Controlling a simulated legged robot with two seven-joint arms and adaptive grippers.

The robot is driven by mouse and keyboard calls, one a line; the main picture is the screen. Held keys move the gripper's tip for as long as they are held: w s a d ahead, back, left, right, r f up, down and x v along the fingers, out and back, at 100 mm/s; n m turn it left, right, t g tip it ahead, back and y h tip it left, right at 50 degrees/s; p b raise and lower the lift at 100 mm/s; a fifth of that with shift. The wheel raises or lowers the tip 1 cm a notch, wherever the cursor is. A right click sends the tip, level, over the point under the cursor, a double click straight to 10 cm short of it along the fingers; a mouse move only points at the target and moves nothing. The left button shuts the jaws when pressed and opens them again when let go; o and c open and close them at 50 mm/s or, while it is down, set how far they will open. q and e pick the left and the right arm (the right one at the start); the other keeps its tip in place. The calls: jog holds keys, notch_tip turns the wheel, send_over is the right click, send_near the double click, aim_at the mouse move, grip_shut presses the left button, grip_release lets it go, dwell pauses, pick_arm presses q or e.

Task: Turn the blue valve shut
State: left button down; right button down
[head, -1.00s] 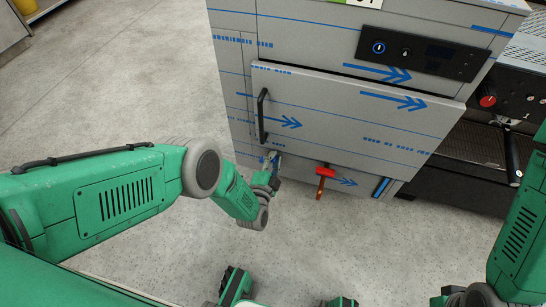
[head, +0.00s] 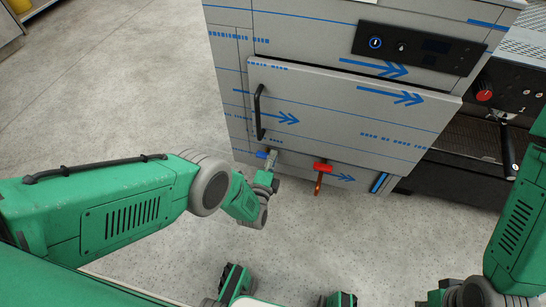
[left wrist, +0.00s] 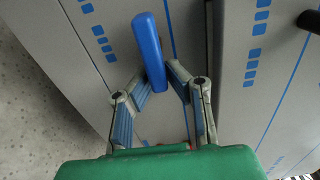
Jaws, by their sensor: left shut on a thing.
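The blue valve lever (head: 261,154) is low on the left of the front of a film-covered grey appliance (head: 340,110). In the head view its blue end points left, past my fingers. My left gripper (head: 269,161) is at the lever and shut on it. In the left wrist view the blue lever (left wrist: 149,50) stands nearly upright in the picture, with the fingers of my left gripper (left wrist: 158,78) on either side of its lower end. The valve body behind is mostly hidden. My right arm is at the right edge; its gripper is out of view.
A red-handled valve (head: 322,167) with a copper pipe is just right of the blue one. A black door handle (head: 259,112) is above. A black machine with a red knob (head: 484,95) stands right. The floor (head: 120,95) at left is clear.

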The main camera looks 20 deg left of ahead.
pick_arm(q)
jog(key=shift+s+f, duration=0.35)
jog(key=shift+f, duration=0.05)
jog(key=c, duration=1.7)
grip_release()
jog(key=shift+o, duration=0.7)
jog(key=shift+w+r, duration=0.1)
jog(key=shift+r, duration=0.1)
jog(key=s, duration=1.2)
jog(key=shift+a, duration=0.2)
